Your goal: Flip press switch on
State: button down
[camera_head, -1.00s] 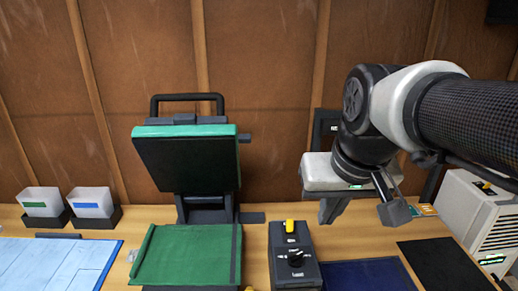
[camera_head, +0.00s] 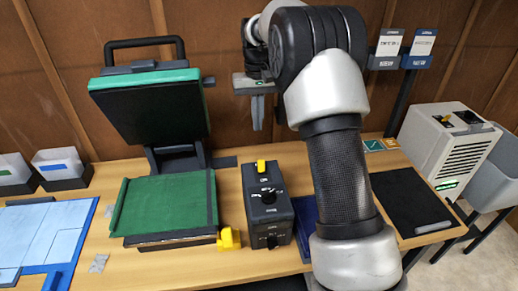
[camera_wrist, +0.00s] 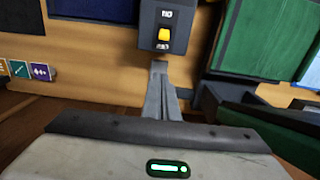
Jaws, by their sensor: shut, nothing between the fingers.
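The yellow press switch (camera_head: 262,166) sits at the back end of the top of a dark control box (camera_head: 268,212), to the right of the open heat press (camera_head: 170,205). A black dial lies in front of the switch. In the wrist view the yellow switch (camera_wrist: 164,35) is near the top, between small white markings. My gripper (camera_head: 257,124) hangs fingers down, above and behind the box. In the wrist view the fingers of my gripper (camera_wrist: 159,68) are together and empty, in line with the switch. A gap to the switch seems to remain in the head view.
The press lid (camera_head: 150,105) is raised on the left. A yellow piece (camera_head: 229,238) sticks out at the green bed's front corner. A black mat (camera_head: 410,200) and a pale machine (camera_head: 450,150) are on the right. My arm covers part of the blue mat (camera_head: 304,215).

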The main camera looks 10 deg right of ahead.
aim_at(261, 166)
jog(key=shift+s+f, duration=0.65)
jog(key=shift+f, duration=0.75)
jog(key=shift+s+f, duration=0.7)
jog(key=shift+f, duration=0.75)
jog(key=shift+s+f, duration=0.65)
jog(key=shift+f, duration=0.75)
jog(key=shift+s+f+t+b, duration=0.1)
jog(key=shift+t+b, duration=0.2)
jog(key=shift+b, duration=0.3)
